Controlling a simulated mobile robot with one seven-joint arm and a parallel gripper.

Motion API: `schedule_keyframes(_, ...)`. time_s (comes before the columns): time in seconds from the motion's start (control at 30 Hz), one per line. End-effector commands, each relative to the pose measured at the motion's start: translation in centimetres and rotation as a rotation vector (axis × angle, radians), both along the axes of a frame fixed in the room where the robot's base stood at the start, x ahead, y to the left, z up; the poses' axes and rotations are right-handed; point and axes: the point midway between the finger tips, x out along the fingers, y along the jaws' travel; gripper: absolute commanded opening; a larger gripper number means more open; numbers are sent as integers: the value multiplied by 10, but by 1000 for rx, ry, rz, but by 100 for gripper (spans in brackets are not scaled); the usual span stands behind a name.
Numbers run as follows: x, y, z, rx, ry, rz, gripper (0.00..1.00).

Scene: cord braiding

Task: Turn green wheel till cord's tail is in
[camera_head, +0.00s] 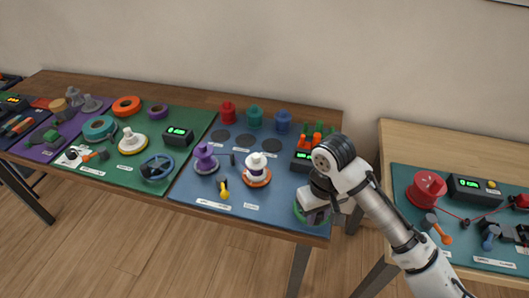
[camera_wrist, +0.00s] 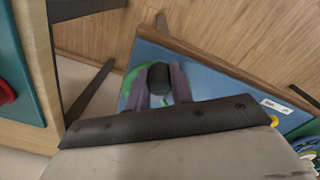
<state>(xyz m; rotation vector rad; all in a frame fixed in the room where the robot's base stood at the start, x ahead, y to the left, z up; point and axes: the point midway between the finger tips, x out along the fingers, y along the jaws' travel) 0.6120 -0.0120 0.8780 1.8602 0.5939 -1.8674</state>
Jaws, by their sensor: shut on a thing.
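The green wheel (camera_head: 298,212) sits at the front right corner of the blue mat, mostly hidden by my gripper (camera_head: 314,214) in the head view. In the wrist view, part of its green rim (camera_wrist: 131,80) shows to the left of my fingers. My gripper (camera_wrist: 160,84) is shut on the wheel's dark upright knob (camera_wrist: 159,76), with one finger on each side. I cannot make out the cord or its tail by this wheel in either view.
A dark box with a lit green display (camera_head: 303,157) and orange pieces stands behind my gripper. A white spool on an orange base (camera_head: 257,170) and a purple spool (camera_head: 205,158) stand to the left. A gap separates this table from the right-hand one (camera_head: 390,150).

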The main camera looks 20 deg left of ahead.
Motion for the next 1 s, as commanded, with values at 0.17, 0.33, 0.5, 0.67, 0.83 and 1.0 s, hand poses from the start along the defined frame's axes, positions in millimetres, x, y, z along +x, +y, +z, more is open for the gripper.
schedule_keyframes(0.17, -2, 10, 0, 0, 3, 5, 0)
schedule_keyframes(0.33, -2, 10, -1, 2, 3, 5, 0)
schedule_keyframes(0.5, -2, 10, -3, 2, 1, 5, 0)
schedule_keyframes(0.67, -2, 9, -4, 0, 0, 4, 0)
schedule_keyframes(0.83, -2, 13, -1, 1, 2, 5, 0)
schedule_keyframes(1.0, -1, 24, -1, 2, 1, 7, 0)
